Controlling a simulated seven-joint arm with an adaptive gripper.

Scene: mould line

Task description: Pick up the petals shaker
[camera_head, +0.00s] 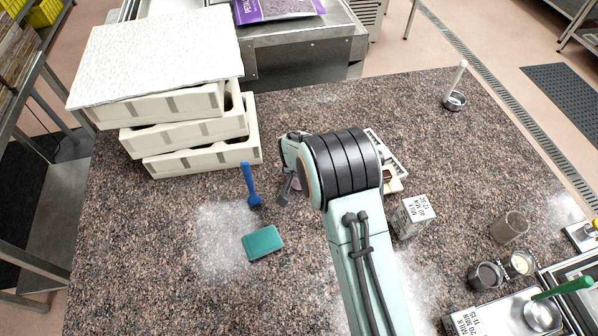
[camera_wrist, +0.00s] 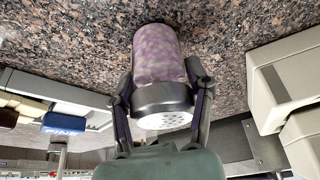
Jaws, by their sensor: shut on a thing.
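The petals shaker (camera_wrist: 157,55) fills the middle of the wrist view. It has a clear body with mottled purple contents, a dark grey collar and a white perforated top facing me. My gripper (camera_wrist: 160,88) is shut on it, one finger on each side near the collar. In the head view my gripper (camera_head: 287,195) is over the granite worktop, right of the blue brush, and my arm hides most of it. Only a small purple bit of the shaker (camera_head: 297,184) shows there. I cannot tell whether its base touches the worktop.
Stacked cream moulds (camera_head: 200,135) stand at back left.

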